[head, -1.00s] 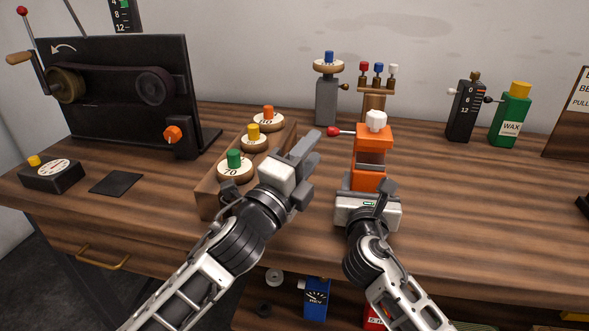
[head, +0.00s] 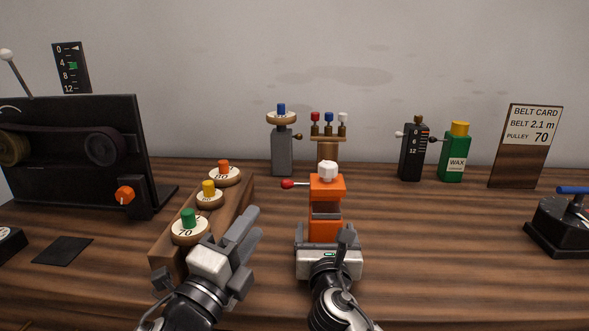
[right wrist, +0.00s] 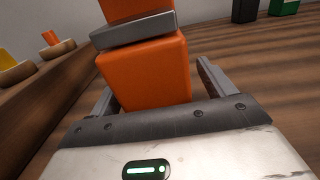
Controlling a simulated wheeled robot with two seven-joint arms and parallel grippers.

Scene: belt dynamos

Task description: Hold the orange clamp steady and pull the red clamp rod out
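The orange clamp (head: 326,228) stands upright on the bench, with a white knob (head: 328,170) on top. The red clamp rod (head: 289,184) sticks out of its upper left side, a red knob on a pale shaft. My right gripper (head: 327,240) is at the clamp's lower block, one finger on each side. In the right wrist view the orange block (right wrist: 152,75) is between the spread fingers, with a narrow gap at the right finger. My left gripper (head: 246,226) is left of and nearer than the clamp, its fingers together and empty, apart from the red knob.
A wooden rack (head: 205,228) with several labelled pulleys stands at the left, close to my left gripper. The black belt machine (head: 75,150) is farther left. A grey post (head: 282,150) and a small tool stand (head: 328,150) are behind the clamp.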

